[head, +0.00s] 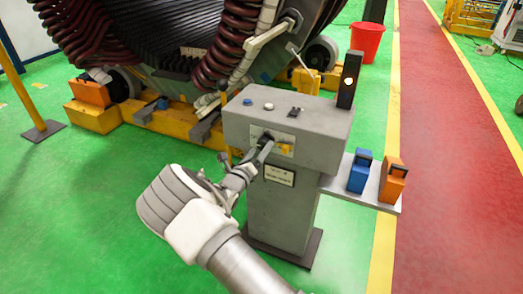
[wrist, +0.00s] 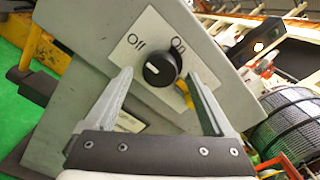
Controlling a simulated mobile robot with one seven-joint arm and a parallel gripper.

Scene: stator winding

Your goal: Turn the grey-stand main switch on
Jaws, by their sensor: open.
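The grey stand (head: 285,212) stands upright in the middle of the head view. Its main switch is a black round knob (wrist: 165,64) on a light plate (wrist: 190,62) marked "Off" at left and "On" at right in the wrist view. A short white mark shows on the knob; I cannot tell for sure which word it points to.
Buttons (head: 268,106) and a black post with a lit lamp (head: 347,82) are on the stand's top. A side shelf (head: 372,187) holds a blue block (head: 359,174) and an orange block (head: 392,182). A large stator (head: 150,40) stands behind.

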